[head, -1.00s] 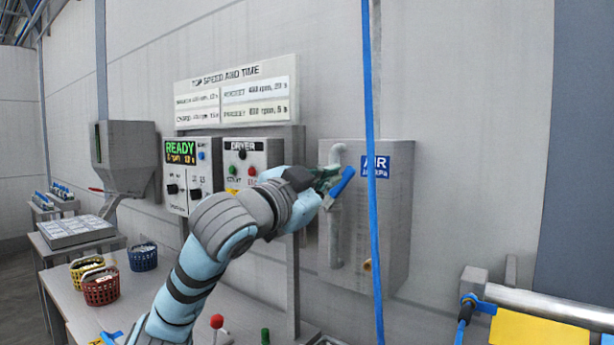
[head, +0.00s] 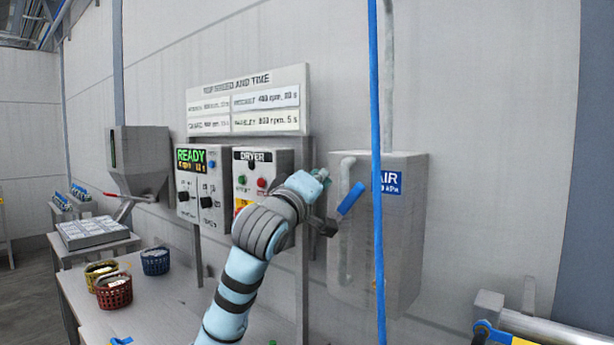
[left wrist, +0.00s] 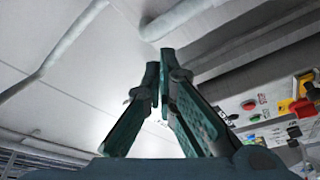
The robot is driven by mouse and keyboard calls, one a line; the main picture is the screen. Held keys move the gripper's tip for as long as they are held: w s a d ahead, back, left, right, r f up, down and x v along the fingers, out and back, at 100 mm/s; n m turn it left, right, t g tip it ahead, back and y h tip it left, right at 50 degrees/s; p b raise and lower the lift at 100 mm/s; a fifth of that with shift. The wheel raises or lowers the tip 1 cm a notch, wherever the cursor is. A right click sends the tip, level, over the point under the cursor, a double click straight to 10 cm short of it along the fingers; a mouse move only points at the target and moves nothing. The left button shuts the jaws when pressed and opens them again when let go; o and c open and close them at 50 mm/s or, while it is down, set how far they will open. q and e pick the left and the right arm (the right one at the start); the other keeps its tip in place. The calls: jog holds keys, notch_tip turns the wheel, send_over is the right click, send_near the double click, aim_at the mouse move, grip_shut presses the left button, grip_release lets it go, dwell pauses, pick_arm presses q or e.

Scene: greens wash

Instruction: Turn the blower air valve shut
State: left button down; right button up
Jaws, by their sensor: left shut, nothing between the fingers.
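The blower air valve's blue lever (head: 350,199) slants up to the right, in front of the grey box with the blue AIR sign (head: 387,184). A dark fitting (head: 325,227) is at its lower end. My left gripper (head: 321,174) is up and to the left of the lever, mostly hidden behind my own wrist and apart from the lever as far as I can see. In the left wrist view its dark green fingers (left wrist: 161,70) are shut with nothing between them. The lever is not clear in that view. My right gripper is not in view.
A blue hose (head: 375,120) hangs in front of the box. The dryer panel (head: 262,170) and the READY panel (head: 192,190) are left of it. Baskets, one red (head: 114,292) and one blue (head: 155,262), stand on the bench.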

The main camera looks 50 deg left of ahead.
aim_at(345, 207)
pick_arm(q)
jog(key=shift+w+d+f, duration=0.95)
jog(key=shift+w+d, duration=0.1)
jog(key=shift+d, duration=0.2)
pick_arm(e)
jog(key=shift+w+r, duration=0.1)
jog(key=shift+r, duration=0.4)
